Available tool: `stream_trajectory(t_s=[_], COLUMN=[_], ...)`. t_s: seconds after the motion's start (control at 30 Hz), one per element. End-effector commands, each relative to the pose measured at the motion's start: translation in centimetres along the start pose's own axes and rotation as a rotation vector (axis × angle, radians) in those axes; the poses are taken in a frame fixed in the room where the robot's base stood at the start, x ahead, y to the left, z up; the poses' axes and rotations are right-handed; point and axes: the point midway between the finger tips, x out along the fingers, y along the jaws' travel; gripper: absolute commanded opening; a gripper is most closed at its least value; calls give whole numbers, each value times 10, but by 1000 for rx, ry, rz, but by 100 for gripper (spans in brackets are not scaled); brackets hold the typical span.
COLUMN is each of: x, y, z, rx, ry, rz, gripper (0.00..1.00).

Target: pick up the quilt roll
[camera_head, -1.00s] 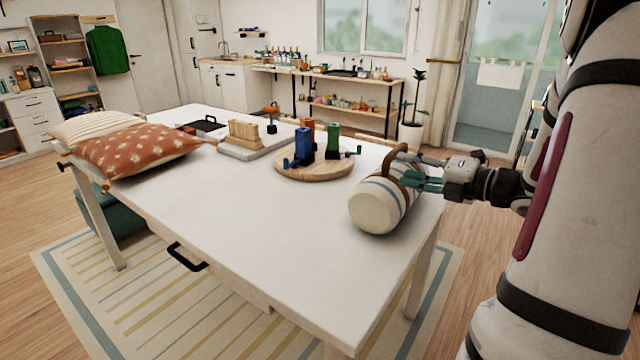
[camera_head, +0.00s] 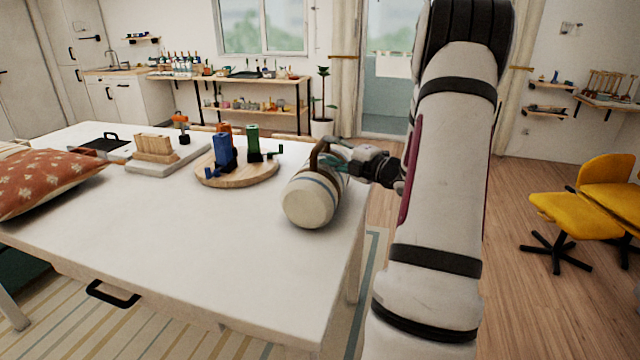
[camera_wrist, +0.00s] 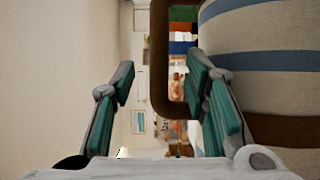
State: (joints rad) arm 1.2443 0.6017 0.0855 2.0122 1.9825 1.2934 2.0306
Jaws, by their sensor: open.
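The quilt roll (camera_head: 311,203) is a cream cylinder with blue stripes and a brown strap handle (camera_head: 318,153). It lies on the right end of the white table (camera_head: 190,255). My gripper (camera_head: 345,165) is at the roll's right side, close to the handle, with its fingers partly hidden. In the wrist view, the open teal finger pads of my gripper (camera_wrist: 163,95) stand apart. The brown handle (camera_wrist: 159,60) lies between and beyond them, and the striped quilt roll (camera_wrist: 265,75) fills the right side. I cannot tell whether the right finger touches the roll.
A round wooden board (camera_head: 238,175) with blue, orange and green gadgets stands left of the roll. A patterned cushion (camera_head: 40,185) lies at the table's left end. A yellow chair (camera_head: 580,215) is on the right. The table's front middle is clear.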

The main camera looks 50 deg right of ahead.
Motion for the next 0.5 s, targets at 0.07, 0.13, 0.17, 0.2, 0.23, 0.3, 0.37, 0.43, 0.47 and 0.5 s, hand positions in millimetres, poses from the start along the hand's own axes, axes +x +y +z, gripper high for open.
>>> stream_trajectory(t_s=[0.07,0.13,0.17,0.2,0.23,0.3,0.37,0.43,0.47,0.5], x=[7,16,21,27,31,40,46,50,50,51], y=[0,1,0,0,0,1,1,1,1,1], z=[1,4,5,6,7,7,7,8,8,8], rx=[0,0,0,0,0,-1,-1,0,0,0], ry=[1,1,2,3,2,2,1,0,-1,-1], rz=[0,1,1,0,0,1,0,0,0,0], gripper=[41,41,41,41,41,41,41,41,41,41])
